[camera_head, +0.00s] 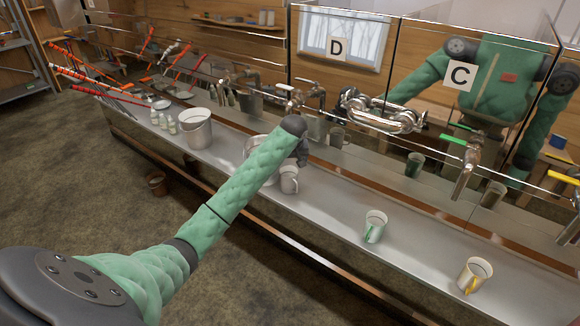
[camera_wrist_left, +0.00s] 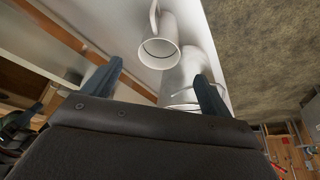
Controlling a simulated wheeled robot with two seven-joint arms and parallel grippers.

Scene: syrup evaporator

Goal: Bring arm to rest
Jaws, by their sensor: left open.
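My left arm reaches in from the left, and its gripper (camera_head: 303,158) is over the steel counter, partly hidden behind my own wrist. In the left wrist view its two dark fingers (camera_wrist_left: 159,69) stand apart with nothing clearly held between them. A white mug (camera_head: 289,180) stands on the counter just below and beside the gripper; it also shows beyond the fingers in the left wrist view (camera_wrist_left: 161,40). My right gripper is not in view.
Taps (camera_head: 467,165) and reflective panels marked C and D line the back.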

